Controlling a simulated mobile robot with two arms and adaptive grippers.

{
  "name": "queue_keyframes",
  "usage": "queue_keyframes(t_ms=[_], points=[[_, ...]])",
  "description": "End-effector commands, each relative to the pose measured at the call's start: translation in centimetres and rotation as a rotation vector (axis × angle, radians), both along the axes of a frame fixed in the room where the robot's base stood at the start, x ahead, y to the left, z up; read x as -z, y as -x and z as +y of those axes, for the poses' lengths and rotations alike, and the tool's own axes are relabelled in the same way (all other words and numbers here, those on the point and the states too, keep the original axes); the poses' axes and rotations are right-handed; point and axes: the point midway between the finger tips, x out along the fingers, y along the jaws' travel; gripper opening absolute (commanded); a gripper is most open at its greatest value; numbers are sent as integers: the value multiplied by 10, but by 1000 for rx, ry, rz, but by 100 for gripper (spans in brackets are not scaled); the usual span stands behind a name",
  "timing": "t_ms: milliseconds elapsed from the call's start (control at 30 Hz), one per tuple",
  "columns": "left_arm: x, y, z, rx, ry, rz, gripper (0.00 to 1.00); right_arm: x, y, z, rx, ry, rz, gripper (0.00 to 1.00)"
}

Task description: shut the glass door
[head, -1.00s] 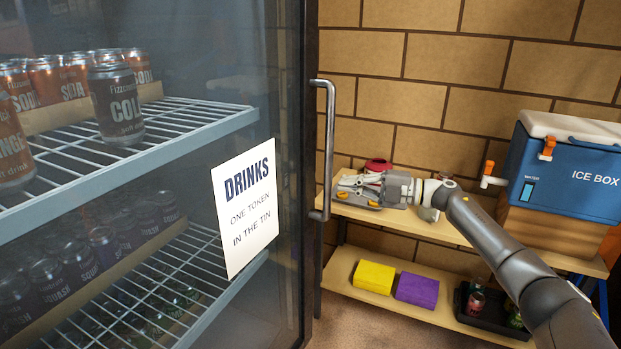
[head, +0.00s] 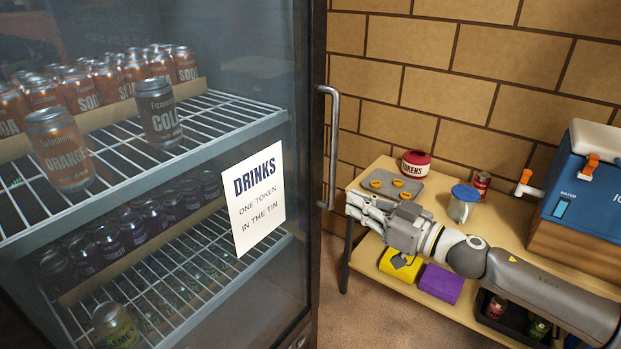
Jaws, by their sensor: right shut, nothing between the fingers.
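The glass door (head: 225,120) of a drinks fridge fills the left half of the head view, with a dark frame and a white "DRINKS" sign (head: 259,197). I cannot tell whether it stands ajar. Its vertical metal handle (head: 334,140) is at the right edge. My right gripper (head: 357,208) is shut and empty, to the right of the handle's lower end, with its fingers pointing left towards it. A gap shows between them in the picture. My left gripper is not in view.
A wooden two-tier bench (head: 510,222) stands by the brick wall, behind my right arm. It bears a red tokens tin (head: 416,163), a tray of rings (head: 408,181), a mug (head: 462,204) and an ice box (head: 590,185). Cans (head: 158,112) stand on the fridge shelves.

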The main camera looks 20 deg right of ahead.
Motion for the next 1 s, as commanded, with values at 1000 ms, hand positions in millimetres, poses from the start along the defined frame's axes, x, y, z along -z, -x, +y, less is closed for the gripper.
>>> queue_keyframes(t_ms=[1000], points=[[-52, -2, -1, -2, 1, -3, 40, 0, -107, 76, -2, 5, -2, 0]])
